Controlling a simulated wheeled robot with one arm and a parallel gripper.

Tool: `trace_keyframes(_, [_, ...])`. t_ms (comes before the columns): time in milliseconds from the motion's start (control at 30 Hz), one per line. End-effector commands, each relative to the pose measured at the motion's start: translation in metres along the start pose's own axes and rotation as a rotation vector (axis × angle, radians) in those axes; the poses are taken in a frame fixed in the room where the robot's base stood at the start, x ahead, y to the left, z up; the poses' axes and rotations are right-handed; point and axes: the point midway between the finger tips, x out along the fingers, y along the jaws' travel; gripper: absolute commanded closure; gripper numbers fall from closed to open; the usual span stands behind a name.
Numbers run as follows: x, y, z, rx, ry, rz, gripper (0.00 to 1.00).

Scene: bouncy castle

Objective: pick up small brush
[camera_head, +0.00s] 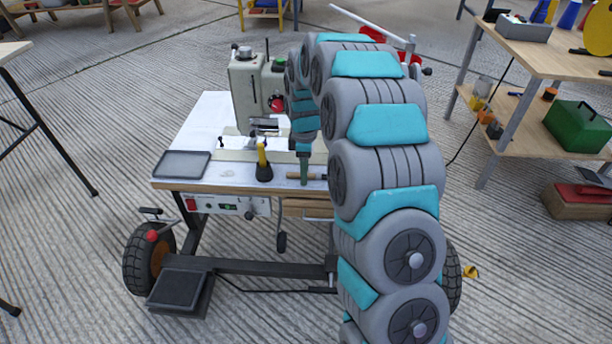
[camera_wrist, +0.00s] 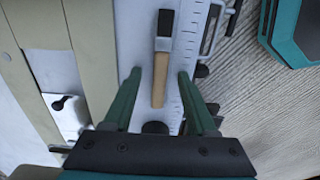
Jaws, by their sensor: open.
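The small brush shows in the wrist view, with a pale wooden handle (camera_wrist: 158,78) and a dark head. It lies on the white table top beside a ruler strip. My gripper (camera_wrist: 159,74) is open, with one green finger on each side of the handle and a gap to it on both sides. I cannot tell how far above the table the fingertips are. In the head view my gripper (camera_head: 304,172) points down over the table's front edge, and part of the brush handle (camera_head: 318,177) shows beside it.
A sewing-machine-like device (camera_head: 246,88) stands behind on the wheeled table (camera_head: 205,130). A yellow-handled tool with a black base (camera_head: 263,172) stands left of my gripper. A grey tray (camera_head: 182,164) lies at the left. A wooden shelf table (camera_head: 540,55) is at the right.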

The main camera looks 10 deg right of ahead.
Motion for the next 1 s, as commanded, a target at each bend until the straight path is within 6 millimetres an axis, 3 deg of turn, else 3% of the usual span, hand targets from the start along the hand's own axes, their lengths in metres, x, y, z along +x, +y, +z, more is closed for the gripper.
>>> trace_keyframes(67, [-0.0002, 0.0001, -0.0001, 0.0, 0.0, 0.0, 0.43])
trace_keyframes(567, [-0.0004, 0.0, -0.0002, 0.0, 0.0, 0.0, 0.99])
trace_keyframes(1000, [-0.0005, 0.0, -0.0002, 0.0, 0.0, 0.001, 1.0])
